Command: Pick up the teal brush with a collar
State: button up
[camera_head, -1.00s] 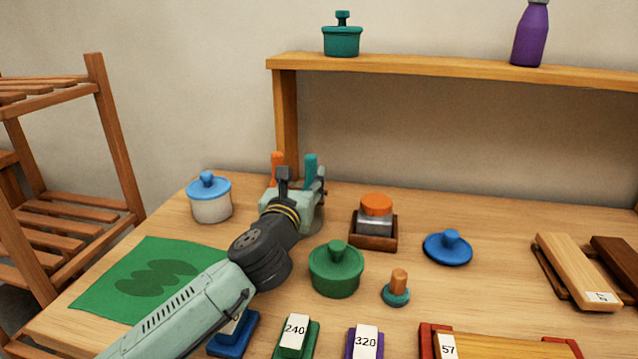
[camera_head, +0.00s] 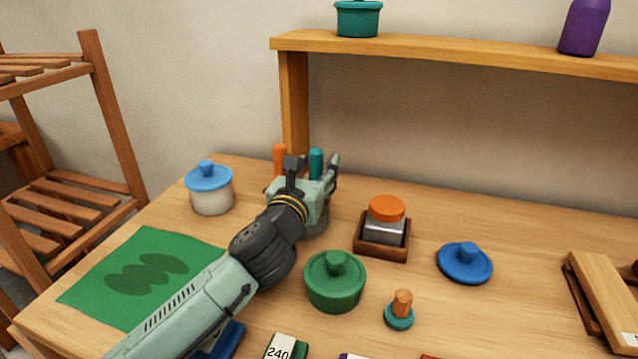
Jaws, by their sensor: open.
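A teal handle (camera_head: 316,161) stands upright beside an orange handle (camera_head: 280,158) at the back of the table. It looks like the teal brush, but its lower part and any collar are hidden behind my gripper. My gripper (camera_head: 314,174) is open, with its fingers pointing up and away in the picture. The teal handle shows between the two fingers. I cannot tell whether it is between them in depth or behind them.
A white pot with blue lid (camera_head: 211,190) stands left of my gripper. A jar with orange lid (camera_head: 386,216) sits right in a wooden tray. A green pot (camera_head: 335,284) and a small teal-based knob (camera_head: 400,312) are in front. A shelf (camera_head: 450,57) spans the back.

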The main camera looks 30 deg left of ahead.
jog(key=shift+c, duration=0.5)
grip_shut()
